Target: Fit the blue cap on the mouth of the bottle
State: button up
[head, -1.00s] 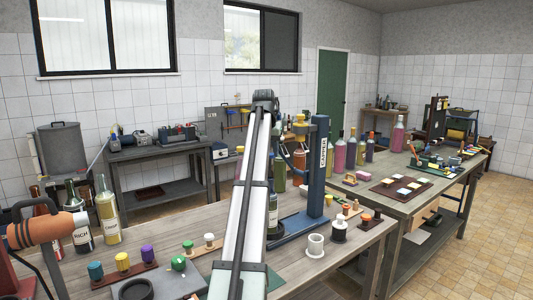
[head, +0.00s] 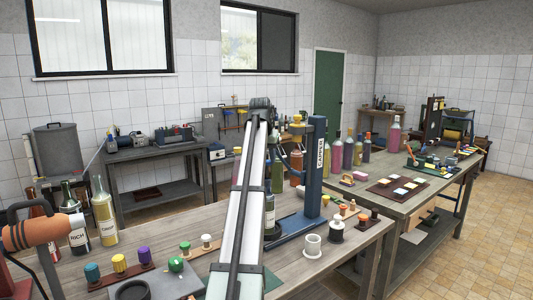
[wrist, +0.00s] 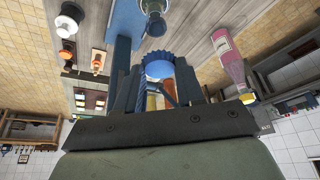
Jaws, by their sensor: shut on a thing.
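The blue cap (wrist: 158,54), round with a ridged edge, shows in the wrist view between the two fingers of my gripper (wrist: 157,82). The fingers are shut on it. In the head view my arm's far end hides the gripper and the cap. A dark bottle with a pale label (head: 270,212) stands beside the blue capper stand (head: 317,170), partly covered by my arm. I cannot tell whether this is the task's bottle, and its mouth is not clear. The cap is not seen touching any bottle.
A rack (head: 122,277) with teal, yellow and purple caps lies at the front left, near a green ball-topped stopper (head: 176,264). Labelled bottles (head: 104,215) stand at the left. Pink bottles (head: 348,152) stand on the right bench.

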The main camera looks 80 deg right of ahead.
jog(key=shift+f, duration=2.25)
jog(key=shift+f, duration=1)
dwell(0.4)
jog(key=o, duration=1.1)
jog(key=shift+r, duration=0.1)
jog(key=v, duration=1.3)
jog(key=shift+a+r, duration=0.15)
jog(key=shift+r, duration=0.15)
